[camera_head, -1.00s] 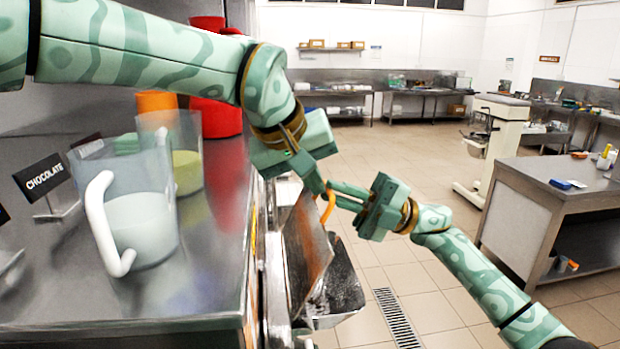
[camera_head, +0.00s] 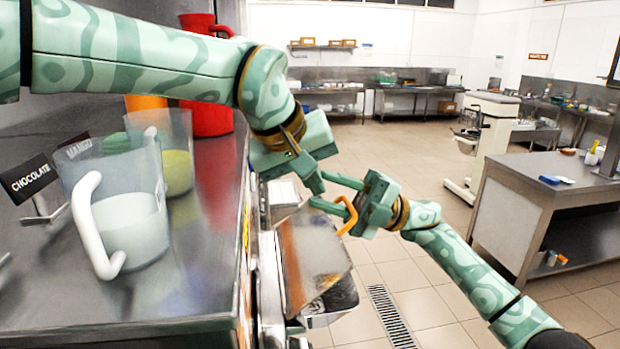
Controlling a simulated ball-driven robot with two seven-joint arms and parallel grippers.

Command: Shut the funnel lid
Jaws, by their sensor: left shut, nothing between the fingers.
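The funnel lid (camera_head: 311,255) is a shiny metal plate with an orange handle (camera_head: 349,216) at its upper right. It is tilted, with the dark funnel (camera_head: 337,300) partly visible below it, so a gap shows at the lower right. My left gripper (camera_head: 317,186) is shut and empty, above the lid. My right gripper (camera_head: 322,190) comes from the right with its fingers spread apart, close to the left gripper's tips. Its lower finger is just by the orange handle; I cannot tell whether they touch.
On the steel counter (camera_head: 205,260) at left stand a clear pitcher (camera_head: 130,220) with a white handle, a second pitcher (camera_head: 178,165), a red container (camera_head: 208,115) and a CHOCOLATE sign (camera_head: 30,178). A steel table (camera_head: 530,190) stands at right. The tiled floor between is open.

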